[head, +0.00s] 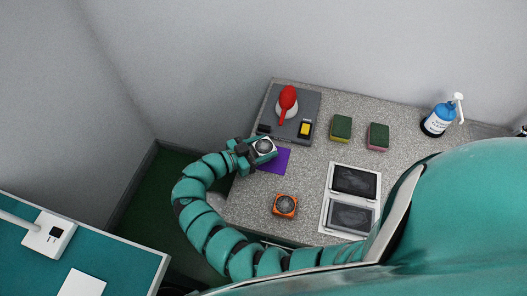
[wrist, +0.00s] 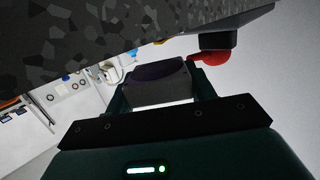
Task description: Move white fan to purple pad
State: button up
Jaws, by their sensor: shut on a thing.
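The white fan (head: 264,147) is a small square case with a dark round middle. My gripper (head: 254,149) is shut on it, at the left end of the grey speckled table (head: 305,236). The purple pad (head: 281,163) lies on the table just below and right of the fan, partly covered by it in the head view. I cannot tell whether the fan touches the pad. In the wrist view a dark block (wrist: 158,84), the held fan seen in shadow, sits between the fingers of my gripper (wrist: 160,90), close to the speckled table surface.
An orange fan (head: 285,206) stands in front of the pad. Behind it, a grey tray (head: 272,108) holds a red item (head: 288,100) and a yellow-black piece (head: 305,129). To the right are sponges (head: 341,127), a white two-panel case (head: 350,198) and a spray bottle (head: 437,119).

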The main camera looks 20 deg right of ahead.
aim_at(264, 153)
jog(key=shift+f+p, duration=0.35)
jog(key=shift+f, duration=1.05)
jog(key=shift+f, duration=0.2)
jog(key=o, duration=1.1)
jog(key=shift+c, duration=0.2)
jog(key=shift+r, duration=0.1)
